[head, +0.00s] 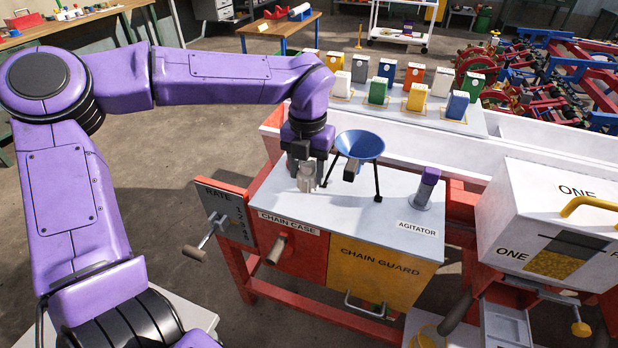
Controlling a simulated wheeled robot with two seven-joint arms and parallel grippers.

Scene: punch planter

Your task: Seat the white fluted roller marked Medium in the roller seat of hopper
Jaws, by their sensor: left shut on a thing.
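My left gripper (308,158) points down over the grey top of the chain case, left of a blue funnel. It is shut on a small pale grey-white upright piece (306,182). The piece is too small and partly covered to make out flutes or a Medium mark, and I cannot tell whether it touches the top. The white hopper (535,200) marked ONE stands at the right, with a dark-framed window showing yellow grain. I cannot make out its roller seat. My right gripper is not in view.
The blue funnel (360,145) on dark legs and a purple-topped agitator post (427,188) stand on the grey top. A crank (205,240) sticks out at the left by the RATE plate. Several coloured blocks stand on a pale board (345,107) behind.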

